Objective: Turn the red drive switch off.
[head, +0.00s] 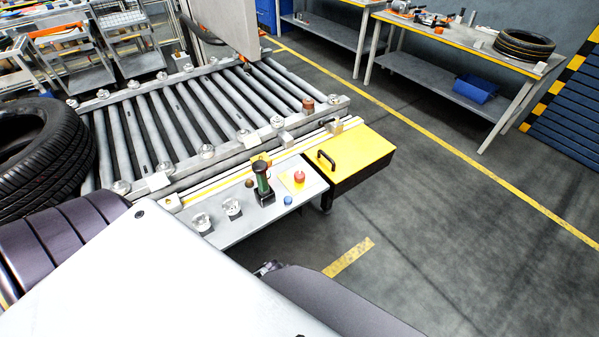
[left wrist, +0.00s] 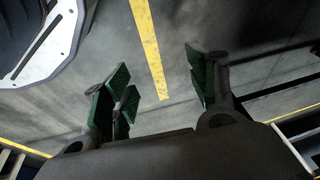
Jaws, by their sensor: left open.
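The control panel (head: 232,232) is a light grey shelf at the front edge of the roller conveyor. On it are a red mushroom-shaped button (head: 299,177) on a yellow plate, a blue button (head: 288,200), a dark green and black lever handle (head: 263,178) standing upright, and two silver knobs (head: 232,208). I cannot tell for certain which part is the red drive switch. My left gripper (left wrist: 163,88) is open and empty, its green-padded fingers apart above the floor in the left wrist view. It cannot be made out in the head view. My right gripper is not in view.
The roller conveyor (head: 225,142) lies behind the panel. A yellow box (head: 358,154) with a black handle adjoins it on the right. A large tyre (head: 38,150) is at the left. A workbench (head: 462,42) stands at the back right. The floor (head: 440,210) right of the panel is clear.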

